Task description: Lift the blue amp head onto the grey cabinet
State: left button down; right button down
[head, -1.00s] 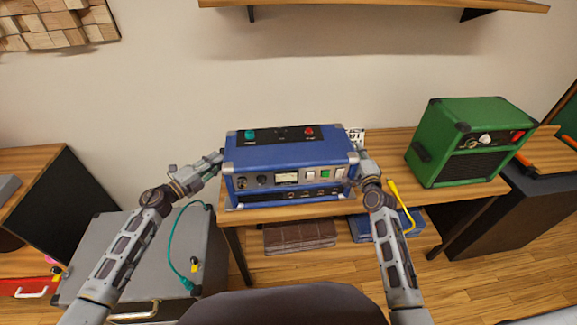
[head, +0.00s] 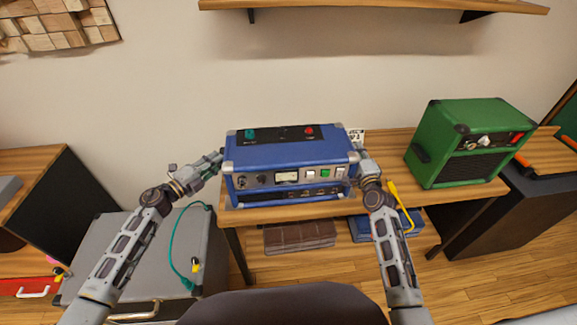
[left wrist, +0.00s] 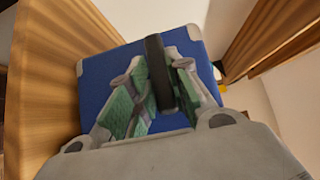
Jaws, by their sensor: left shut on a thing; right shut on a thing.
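The blue amp head (head: 290,157) sits upright on the wooden table (head: 390,145), its front with meter and switches facing me. My left gripper (head: 216,158) is at its left side. In the left wrist view, the green-padded fingers (left wrist: 150,95) are shut on the black side handle (left wrist: 159,72) of the blue amp head (left wrist: 105,80). My right gripper (head: 357,161) is at its right side, shut on that side; its fingertips are mostly hidden. The grey cabinet (head: 105,250) stands low at the front left, below the table's level.
A green amp (head: 455,140) stands right on the table. A yellow cable (head: 400,203) hangs at the table's front. A shelf (head: 370,5) is above on the wall.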

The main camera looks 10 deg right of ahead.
jog(key=shift+r+p, duration=1.65)
jog(key=shift+r, duration=0.75)
